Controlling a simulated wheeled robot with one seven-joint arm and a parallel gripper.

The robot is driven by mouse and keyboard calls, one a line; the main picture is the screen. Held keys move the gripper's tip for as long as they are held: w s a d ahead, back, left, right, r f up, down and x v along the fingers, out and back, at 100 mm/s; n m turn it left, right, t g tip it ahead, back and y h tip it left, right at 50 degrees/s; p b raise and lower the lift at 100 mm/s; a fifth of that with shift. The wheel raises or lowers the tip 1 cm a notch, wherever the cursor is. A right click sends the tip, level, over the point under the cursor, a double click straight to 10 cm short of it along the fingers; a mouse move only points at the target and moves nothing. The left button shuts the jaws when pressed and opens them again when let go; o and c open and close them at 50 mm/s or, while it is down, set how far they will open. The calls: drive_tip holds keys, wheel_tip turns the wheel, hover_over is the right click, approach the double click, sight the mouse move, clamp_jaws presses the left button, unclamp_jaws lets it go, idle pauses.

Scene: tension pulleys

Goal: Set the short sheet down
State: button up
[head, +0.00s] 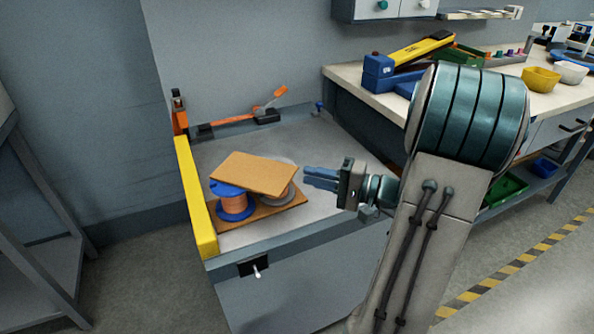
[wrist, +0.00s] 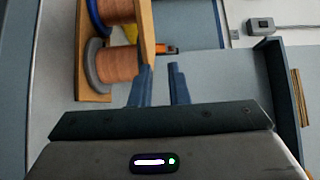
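A brown sheet (head: 253,171) lies tilted on top of two copper-wound spools, one with a blue rim (head: 234,205) and one with a grey rim (head: 284,187). Another brown board (head: 265,217) lies under the spools on the bench top. In the wrist view the upper sheet (wrist: 147,28) shows nearly edge-on beside the spools. My gripper (head: 307,178) is just right of the sheet's right end. Its two blue fingers (wrist: 161,70) stand apart with nothing between them. The left finger's tip appears close to the sheet's end; I cannot tell if they touch.
The grey bench top (head: 225,152) is clear behind the spools. A yellow rail (head: 196,200) runs along its left edge. An orange-handled clamp (head: 268,112) stands at the back. A workbench at right carries a blue and yellow tool (head: 405,62) and bowls (head: 541,79).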

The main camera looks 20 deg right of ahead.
drive_tip(key=v, duration=0.7)
drive_tip(key=s+a+f+n+g+h, duration=0.2)
drive_tip(key=s+a+n+g+h, duration=0.2)
drive_tip(key=a, duration=0.5)
drive_tip(key=s+a+f+n+g+h, duration=0.1)
drive_tip(key=s+a+n+g+h, duration=0.4)
drive_tip(key=a+g+h, duration=0.2)
drive_tip(key=shift+s+a+f+h, duration=0.35)
drive_tip(key=shift+a+f+h, duration=0.05)
drive_tip(key=shift+a+h, duration=0.55)
